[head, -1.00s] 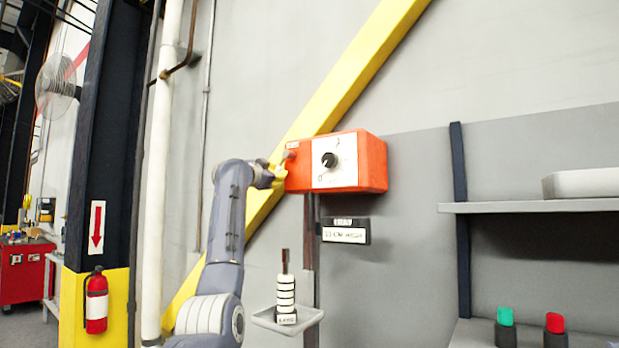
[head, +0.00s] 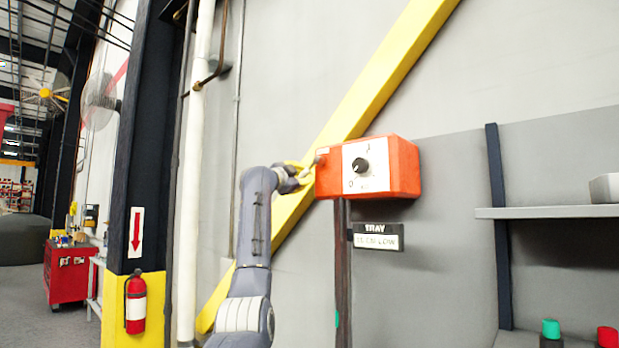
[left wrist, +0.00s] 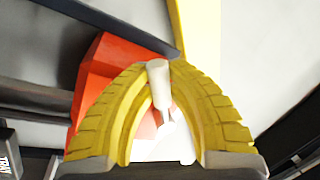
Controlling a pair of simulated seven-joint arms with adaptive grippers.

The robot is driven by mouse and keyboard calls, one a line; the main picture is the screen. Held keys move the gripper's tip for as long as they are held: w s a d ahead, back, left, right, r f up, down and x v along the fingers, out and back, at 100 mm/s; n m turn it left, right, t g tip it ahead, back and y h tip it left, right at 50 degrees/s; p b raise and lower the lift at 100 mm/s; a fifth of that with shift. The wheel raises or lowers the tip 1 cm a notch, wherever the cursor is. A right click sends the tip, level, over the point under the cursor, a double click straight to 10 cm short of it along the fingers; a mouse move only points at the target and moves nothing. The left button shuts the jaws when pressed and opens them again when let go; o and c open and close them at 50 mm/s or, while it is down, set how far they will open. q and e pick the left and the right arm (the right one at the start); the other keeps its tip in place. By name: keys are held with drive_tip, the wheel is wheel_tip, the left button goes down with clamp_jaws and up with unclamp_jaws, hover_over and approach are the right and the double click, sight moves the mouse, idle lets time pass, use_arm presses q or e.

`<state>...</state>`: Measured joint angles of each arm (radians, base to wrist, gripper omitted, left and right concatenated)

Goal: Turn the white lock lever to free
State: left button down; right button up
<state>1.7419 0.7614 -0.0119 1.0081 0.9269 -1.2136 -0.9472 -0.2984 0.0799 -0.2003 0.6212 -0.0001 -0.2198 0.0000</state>
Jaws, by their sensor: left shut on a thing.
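The orange-red actuator box (head: 405,165) is on a post by the wall, with a white dial plate and black knob (head: 360,165) on its front. My left gripper (head: 308,170) is at the box's left side. In the left wrist view, the yellow fingers (left wrist: 160,72) close at their tips on the white lock lever (left wrist: 158,73), whose rounded end shows between them. The orange box (left wrist: 105,65) is behind the fingers there. The lever is not clear in the head view. My right gripper is not in view.
A dark TRAY sign (head: 378,236) hangs below the box, beside the post (head: 343,270). A yellow diagonal beam (head: 385,85) runs behind my arm. A grey shelf (head: 550,212) is at the right. A white pipe (head: 192,190) and fire extinguisher (head: 135,302) are at the left.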

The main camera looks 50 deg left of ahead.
use_arm(q)
drive_tip(key=c, duration=1.3)
unclamp_jaws()
drive_tip(key=shift+s, duration=0.1)
drive_tip(key=shift+s, duration=0.15)
drive_tip(key=v, duration=1.1)
drive_tip(key=shift+s, duration=0.3)
drive_tip(key=shift+d, duration=0.15)
